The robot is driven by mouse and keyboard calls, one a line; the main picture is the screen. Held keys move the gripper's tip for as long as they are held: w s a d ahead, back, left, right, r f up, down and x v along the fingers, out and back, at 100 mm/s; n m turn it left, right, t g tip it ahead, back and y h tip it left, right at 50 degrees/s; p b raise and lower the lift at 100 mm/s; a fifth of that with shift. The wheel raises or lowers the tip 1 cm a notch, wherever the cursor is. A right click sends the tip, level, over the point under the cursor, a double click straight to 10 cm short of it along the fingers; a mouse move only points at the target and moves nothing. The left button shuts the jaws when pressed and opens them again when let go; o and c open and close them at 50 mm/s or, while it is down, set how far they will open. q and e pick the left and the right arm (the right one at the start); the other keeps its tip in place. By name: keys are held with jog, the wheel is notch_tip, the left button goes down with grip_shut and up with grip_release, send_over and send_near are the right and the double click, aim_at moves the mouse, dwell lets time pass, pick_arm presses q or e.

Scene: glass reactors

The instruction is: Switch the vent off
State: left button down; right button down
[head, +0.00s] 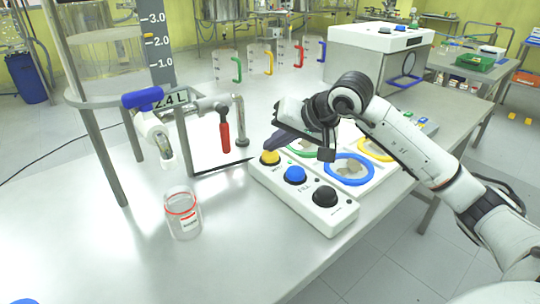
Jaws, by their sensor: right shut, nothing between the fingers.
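A white control box (305,205) on the steel table carries a yellow knob (270,157), a blue knob (295,174) and a black knob (325,195). Small labels beside them are too small to read surely, so I cannot tell which one is the vent's. My right gripper (271,146) is shut and empty. Its dark fingers point left and down, right at the yellow knob's top; I cannot tell whether they touch it. The glass reactor (110,65) stands on a metal frame at the left. My left gripper is not in view.
A glass jar (183,215) with a red band stands left of the box. A red-handled valve (225,135) is behind it. A tray with colored rings, including a blue one (349,169), lies right of the box.

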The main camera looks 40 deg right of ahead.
aim_at(274, 156)
jog(key=shift+f, duration=0.1)
dwell(0.5)
jog(key=shift+r, duration=0.55)
notch_tip(274, 156, up, 6)
jog(key=p, duration=0.4)
jog(key=shift+p, duration=0.3)
